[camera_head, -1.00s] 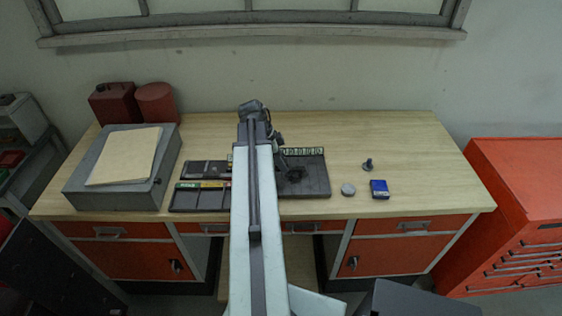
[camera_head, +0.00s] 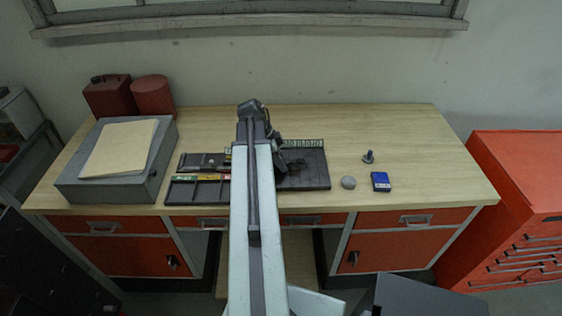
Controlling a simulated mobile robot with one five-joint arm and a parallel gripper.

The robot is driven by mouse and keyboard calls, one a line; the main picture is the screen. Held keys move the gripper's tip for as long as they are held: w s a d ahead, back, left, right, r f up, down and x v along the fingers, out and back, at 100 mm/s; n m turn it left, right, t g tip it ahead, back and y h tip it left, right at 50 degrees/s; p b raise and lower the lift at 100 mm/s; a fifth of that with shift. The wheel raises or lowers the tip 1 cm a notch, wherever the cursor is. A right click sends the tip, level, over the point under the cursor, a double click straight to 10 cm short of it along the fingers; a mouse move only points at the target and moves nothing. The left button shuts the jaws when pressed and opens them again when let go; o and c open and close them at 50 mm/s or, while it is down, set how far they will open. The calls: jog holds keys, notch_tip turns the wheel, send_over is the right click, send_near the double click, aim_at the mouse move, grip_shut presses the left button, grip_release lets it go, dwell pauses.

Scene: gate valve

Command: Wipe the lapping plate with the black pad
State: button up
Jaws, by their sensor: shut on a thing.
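The dark grey lapping plate (camera_head: 315,177) lies on the bench just right of my arm, which covers its left part. My gripper (camera_head: 283,168) is over the left part of the plate, partly hidden by my arm. It is shut on the black pad, which is dark against the dark plate and hard to make out. The pad appears low at the plate's surface; I cannot tell whether it touches. A darker patch shows on the plate beside the gripper.
Trays with small parts (camera_head: 198,190) lie left of my arm. A grey box with a tan sheet (camera_head: 120,150) and red containers (camera_head: 153,95) stand at the left. A round grey piece (camera_head: 348,183), a blue box (camera_head: 381,181) and a small dark knob (camera_head: 368,157) are right of the plate.

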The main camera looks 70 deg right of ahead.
jog(key=shift+f+b, duration=0.9)
jog(key=shift+f, duration=0.05)
jog(key=shift+s, duration=0.1)
